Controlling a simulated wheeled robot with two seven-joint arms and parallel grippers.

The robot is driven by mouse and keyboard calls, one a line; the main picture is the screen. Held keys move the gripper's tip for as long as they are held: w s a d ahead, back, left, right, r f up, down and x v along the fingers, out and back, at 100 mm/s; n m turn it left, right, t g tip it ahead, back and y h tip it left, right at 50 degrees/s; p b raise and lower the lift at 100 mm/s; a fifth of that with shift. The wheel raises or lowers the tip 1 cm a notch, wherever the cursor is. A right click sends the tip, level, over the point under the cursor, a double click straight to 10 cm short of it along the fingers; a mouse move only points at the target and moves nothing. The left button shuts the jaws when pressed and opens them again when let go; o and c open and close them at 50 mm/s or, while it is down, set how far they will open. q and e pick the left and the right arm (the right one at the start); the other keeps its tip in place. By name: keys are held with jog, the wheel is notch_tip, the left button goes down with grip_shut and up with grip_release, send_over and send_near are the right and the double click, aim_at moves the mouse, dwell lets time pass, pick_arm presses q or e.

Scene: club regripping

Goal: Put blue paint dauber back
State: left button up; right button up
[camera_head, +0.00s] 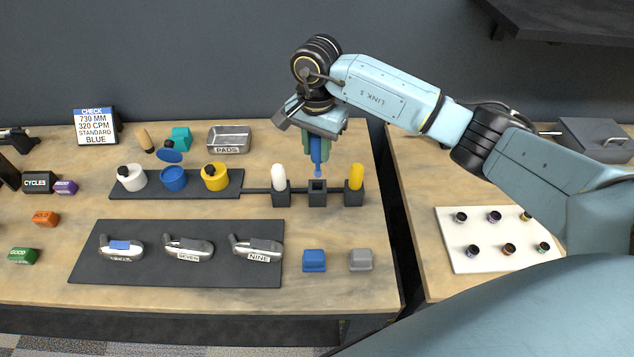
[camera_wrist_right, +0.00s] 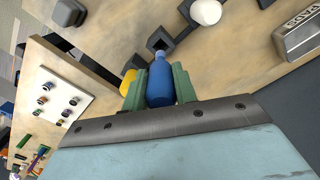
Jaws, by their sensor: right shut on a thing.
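The blue paint dauber (camera_head: 316,152) is upright, tip down, in my right gripper (camera_head: 317,145), which is shut on it with green fingers on both sides. It also shows in the right wrist view (camera_wrist_right: 160,82). It hangs just above the empty middle holder (camera_head: 318,192), a dark square socket; I cannot tell if the tip is inside it. The white dauber (camera_head: 278,178) stands in the holder to the left and the yellow dauber (camera_head: 355,176) in the one to the right. My left gripper is not in view.
White, blue and yellow paint pots (camera_head: 174,179) stand on a dark tray at the left. Club heads lie on a dark mat (camera_head: 180,278) in front. A pads tin (camera_head: 229,134) is behind. A blue block (camera_head: 313,261) and a grey block (camera_head: 361,260) sit in front of the holders.

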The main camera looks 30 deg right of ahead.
aim_at(316, 171)
notch_tip(316, 171, down, 8)
jog(key=shift+r+p, duration=0.1)
jog(key=shift+p, duration=0.35)
jog(key=shift+f, duration=0.2)
jog(key=shift+f, duration=0.1)
jog(key=shift+f+b, duration=0.35)
jog(key=shift+b, duration=0.2)
jog(key=o, duration=1)
jog(key=shift+r+p, duration=0.4)
jog(key=shift+p, duration=0.05)
notch_tip(316, 171, up, 12)
jog(key=shift+r+b, duration=0.1)
jog(key=shift+b, duration=0.4)
